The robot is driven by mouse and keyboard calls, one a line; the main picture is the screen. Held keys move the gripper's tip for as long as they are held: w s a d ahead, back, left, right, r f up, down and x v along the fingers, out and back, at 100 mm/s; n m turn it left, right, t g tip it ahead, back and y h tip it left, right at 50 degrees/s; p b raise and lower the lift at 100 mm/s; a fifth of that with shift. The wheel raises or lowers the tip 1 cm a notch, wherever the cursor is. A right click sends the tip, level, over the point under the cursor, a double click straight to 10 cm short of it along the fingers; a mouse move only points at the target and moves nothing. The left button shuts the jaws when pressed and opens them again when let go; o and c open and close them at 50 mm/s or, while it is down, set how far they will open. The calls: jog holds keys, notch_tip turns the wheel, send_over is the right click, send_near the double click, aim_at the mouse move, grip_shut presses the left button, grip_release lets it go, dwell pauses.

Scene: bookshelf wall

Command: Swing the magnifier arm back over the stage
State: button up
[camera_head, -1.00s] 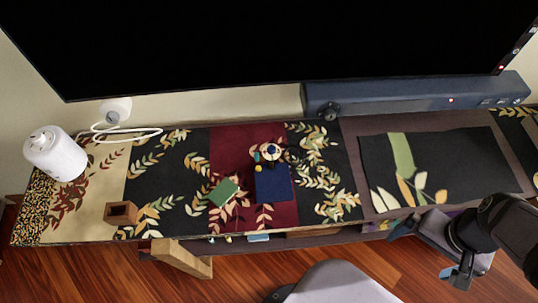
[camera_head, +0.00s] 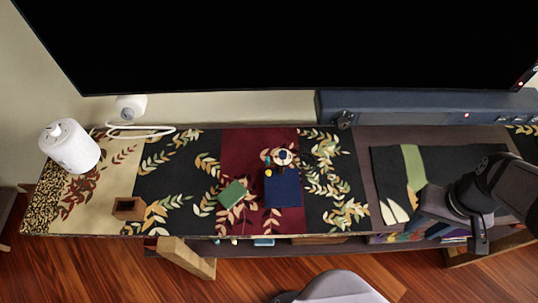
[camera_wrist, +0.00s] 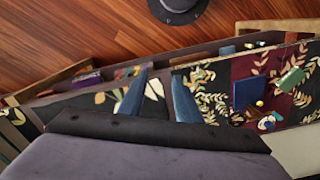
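The dark blue square stage (camera_head: 282,189) lies on the red strip of the patterned cloth in the head view. A small round whitish piece with a dark centre (camera_head: 284,157), perhaps the magnifier, sits at its back edge. A yellow knob (camera_head: 268,173) and a small teal piece (camera_head: 267,160) are beside it. The magnifier arm itself is too small to make out. In the wrist view the blue stage (camera_wrist: 248,92) and round piece (camera_wrist: 267,123) are right of my gripper (camera_wrist: 159,97). Its two blue fingers are apart, with nothing held between them.
A green block (camera_head: 233,192) lies left of the stage. A brown open wooden box (camera_head: 128,208) and a white cylindrical device (camera_head: 70,146) stand further left. A dark speaker bar (camera_head: 420,107) and large black screen (camera_head: 280,45) bound the back. Cloth between box and green block is clear.

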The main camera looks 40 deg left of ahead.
jog(key=w+a+n, duration=0.5)
jog(key=a, duration=0.5)
jog(key=n+b, duration=0.1)
jog(key=n, duration=1.5)
send_over(267, 158)
notch_tip(267, 158, down, 4)
jog(key=shift+f+p, duration=0.85)
jog(key=shift+f, duration=2.75)
jog(key=shift+m, duration=0.3)
grip_shut()
